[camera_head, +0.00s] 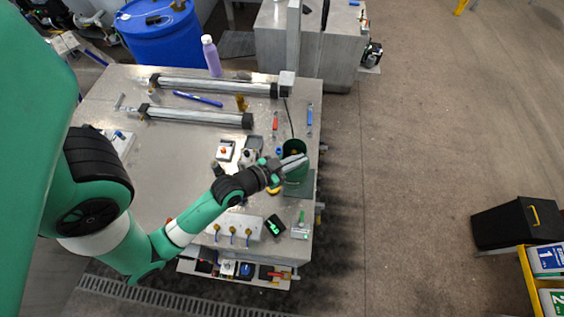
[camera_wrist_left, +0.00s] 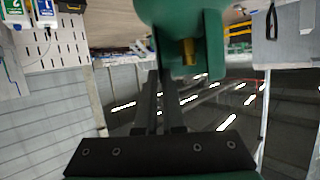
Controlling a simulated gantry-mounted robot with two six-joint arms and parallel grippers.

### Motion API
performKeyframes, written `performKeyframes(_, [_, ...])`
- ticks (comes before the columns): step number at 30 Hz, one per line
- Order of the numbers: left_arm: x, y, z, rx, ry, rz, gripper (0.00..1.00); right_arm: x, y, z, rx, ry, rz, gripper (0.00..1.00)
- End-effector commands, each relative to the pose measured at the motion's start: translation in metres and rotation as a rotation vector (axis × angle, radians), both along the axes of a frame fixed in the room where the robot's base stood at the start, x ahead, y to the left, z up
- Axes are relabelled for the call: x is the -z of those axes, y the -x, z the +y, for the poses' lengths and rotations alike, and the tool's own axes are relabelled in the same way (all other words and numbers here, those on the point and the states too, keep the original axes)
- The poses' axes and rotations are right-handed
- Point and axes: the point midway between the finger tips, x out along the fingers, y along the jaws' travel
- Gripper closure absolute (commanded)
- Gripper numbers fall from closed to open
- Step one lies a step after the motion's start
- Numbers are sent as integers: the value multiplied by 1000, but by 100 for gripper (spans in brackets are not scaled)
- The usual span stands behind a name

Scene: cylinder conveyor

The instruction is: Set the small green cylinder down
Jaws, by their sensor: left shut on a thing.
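The small green cylinder (camera_head: 293,174) is at the right end of the metal table, open at the top. My left gripper (camera_head: 299,161) reaches across it from the left and is shut on it. In the left wrist view the green cylinder (camera_wrist_left: 172,18) fills the top centre, with a brassy piece showing in an opening. The dark fingers of the left gripper (camera_wrist_left: 162,80) point up to it, close together. I cannot tell whether the cylinder's base touches the surface below. My right gripper is not in view.
The metal table (camera_head: 180,165) carries two long grey actuators, a red-button box (camera_head: 225,151), a connector block (camera_head: 234,228) and screwdrivers (camera_head: 275,122). A purple bottle (camera_head: 211,56) stands at the back. The floor on the right is clear up to a black bin (camera_head: 519,222).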

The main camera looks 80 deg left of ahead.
Motion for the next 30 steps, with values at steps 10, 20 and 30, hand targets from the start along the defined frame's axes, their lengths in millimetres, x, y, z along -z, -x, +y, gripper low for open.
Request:
performKeyframes(10, [45, -37, 14, 0, -6, -8, 100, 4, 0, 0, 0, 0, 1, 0])
performKeyframes(20, [66, -43, 16, 1, -4, -5, 100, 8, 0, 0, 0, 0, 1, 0])
performKeyframes(30, [83, -42, 17, -1, -5, -6, 100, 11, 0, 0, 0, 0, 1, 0])
